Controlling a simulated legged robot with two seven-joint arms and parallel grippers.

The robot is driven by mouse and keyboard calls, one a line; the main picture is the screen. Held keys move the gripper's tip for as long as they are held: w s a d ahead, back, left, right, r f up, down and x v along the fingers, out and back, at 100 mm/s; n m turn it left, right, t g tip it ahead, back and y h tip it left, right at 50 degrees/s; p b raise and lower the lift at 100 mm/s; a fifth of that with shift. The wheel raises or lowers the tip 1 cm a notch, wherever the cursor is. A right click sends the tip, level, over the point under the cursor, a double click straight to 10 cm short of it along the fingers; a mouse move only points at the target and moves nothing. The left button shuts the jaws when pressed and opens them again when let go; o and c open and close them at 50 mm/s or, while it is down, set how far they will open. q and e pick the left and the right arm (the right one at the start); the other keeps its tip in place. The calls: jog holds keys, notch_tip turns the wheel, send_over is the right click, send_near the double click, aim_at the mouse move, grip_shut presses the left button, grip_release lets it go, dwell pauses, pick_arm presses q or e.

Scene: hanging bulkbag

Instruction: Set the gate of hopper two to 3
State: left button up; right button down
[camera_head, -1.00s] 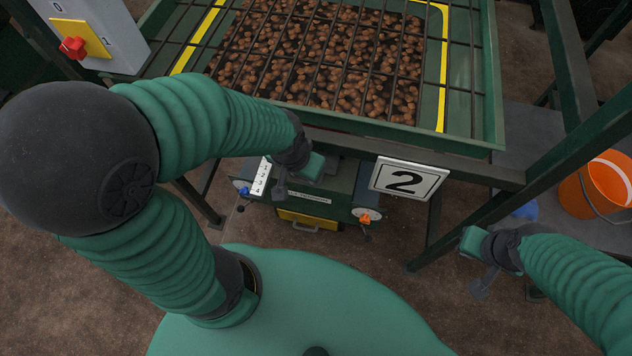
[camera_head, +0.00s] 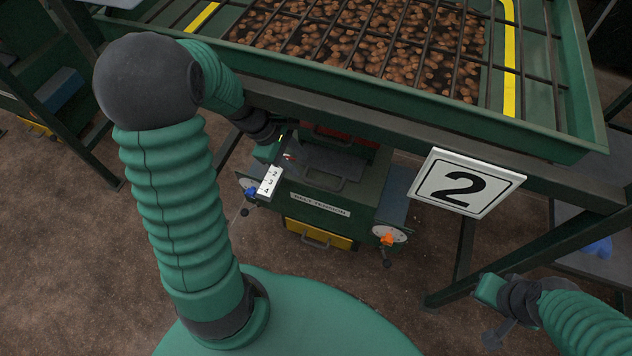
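Hopper two is a green trough (camera_head: 330,75) of brown nut-like pieces under a dark grid, with a white "2" sign (camera_head: 466,184) on its front. Below it hangs a green gate unit (camera_head: 330,190). A white number scale (camera_head: 270,181) lies on its left side, with 2, 3 and 4 readable and a small red mark (camera_head: 288,156) by its upper end. My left gripper (camera_head: 268,150) is at that upper end; its fingers are partly hidden and contact cannot be told. My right gripper (camera_head: 490,305) is low at the right, away from the unit; its opening is unclear.
A blue knob (camera_head: 251,194) is at the unit's left end and an orange knob (camera_head: 387,239) sits on a dial at its right. A yellow drawer (camera_head: 318,235) is below. A sloping green frame leg (camera_head: 490,265) stands close to my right gripper.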

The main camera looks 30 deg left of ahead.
aim_at(320, 184)
pick_arm(q)
jog(key=b+x, duration=0.5)
jog(key=x, duration=0.6)
jog(key=shift+w+d+f, duration=0.1)
jog(key=shift+d+f, duration=0.05)
jog(key=shift+d, duration=0.05)
jog(key=shift+w+d+f+b, duration=0.1)
jog(key=shift+w+f+b, duration=0.05)
jog(key=shift+f+b, duration=0.15)
jog(key=shift+r, duration=0.1)
jog(key=shift+d, duration=0.1)
jog(key=shift+c, duration=0.8)
grip_shut()
